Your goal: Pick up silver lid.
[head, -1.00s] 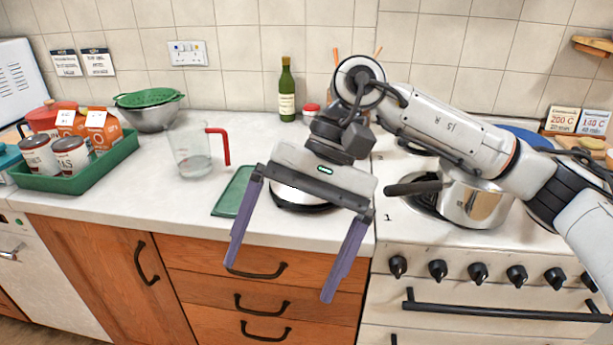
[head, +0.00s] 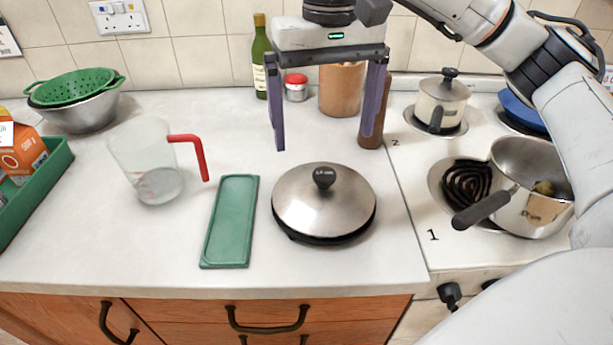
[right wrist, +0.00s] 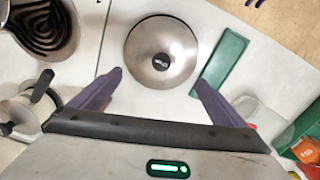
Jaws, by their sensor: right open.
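The silver lid (head: 318,205) is a round dome with a black knob on top. It lies on the white counter, on something dark that shows under its rim. In the right wrist view the lid (right wrist: 150,40) is seen from above, beyond the fingertips, its knob near its middle. My right gripper (head: 322,148) is open and empty, with its two purple fingers pointing down. It is above and behind the lid and apart from it. The right wrist view also shows its fingers (right wrist: 158,78) spread apart. My left gripper is in neither view.
A green tray (head: 230,222) lies just left of the lid, and a clear jug (head: 140,160) with a red handle stands beyond it. A bottle (head: 261,60) and a brown pot (head: 341,90) stand behind. A saucepan (head: 535,205) is on the hob at right.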

